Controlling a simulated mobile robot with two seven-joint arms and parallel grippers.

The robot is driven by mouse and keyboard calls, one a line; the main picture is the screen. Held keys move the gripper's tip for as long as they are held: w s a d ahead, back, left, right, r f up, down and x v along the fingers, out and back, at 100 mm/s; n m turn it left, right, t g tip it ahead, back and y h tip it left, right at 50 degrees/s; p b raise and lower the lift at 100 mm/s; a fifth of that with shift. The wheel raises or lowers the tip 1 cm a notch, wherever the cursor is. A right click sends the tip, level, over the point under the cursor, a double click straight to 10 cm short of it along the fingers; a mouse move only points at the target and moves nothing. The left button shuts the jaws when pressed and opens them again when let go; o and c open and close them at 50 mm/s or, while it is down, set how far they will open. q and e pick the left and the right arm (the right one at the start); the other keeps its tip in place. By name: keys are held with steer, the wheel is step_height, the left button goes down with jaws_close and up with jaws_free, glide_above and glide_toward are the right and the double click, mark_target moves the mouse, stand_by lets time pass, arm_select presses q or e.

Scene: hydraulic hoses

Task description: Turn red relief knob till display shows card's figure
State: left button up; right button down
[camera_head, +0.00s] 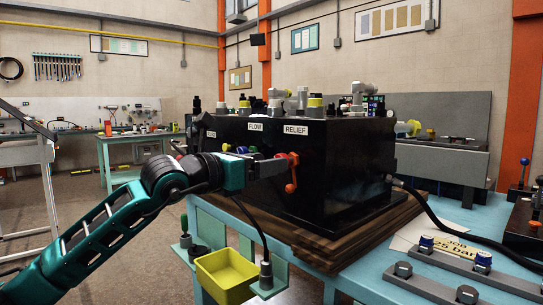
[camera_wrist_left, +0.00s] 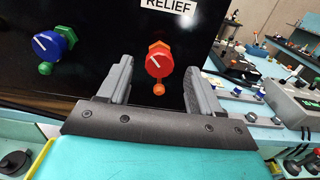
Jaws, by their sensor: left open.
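The red relief knob (camera_wrist_left: 159,64) with a white pointer line is on the front of the black block (camera_head: 340,165), below the RELIEF label (camera_wrist_left: 169,5). It also shows in the head view (camera_head: 292,174), partly covered. An orange piece shows above it and a small orange one below. My left gripper (camera_head: 272,166) is open, its two fingers on either side of the knob in the left wrist view, with gaps on both sides. The job card (camera_head: 407,238) lies on the bench; "25 bar" is legible, and a fitting may hide its left part.
A blue knob (camera_wrist_left: 50,44) sits left of the red one. A yellow bin (camera_head: 225,272) hangs at the bench's front edge. A black hose (camera_head: 440,222) runs right from the block. Metal bars with fittings (camera_head: 440,287) lie at the bench's front right.

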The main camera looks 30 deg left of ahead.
arm_select(q)
steer(key=shift+x, duration=1.15)
steer(key=c, duration=1)
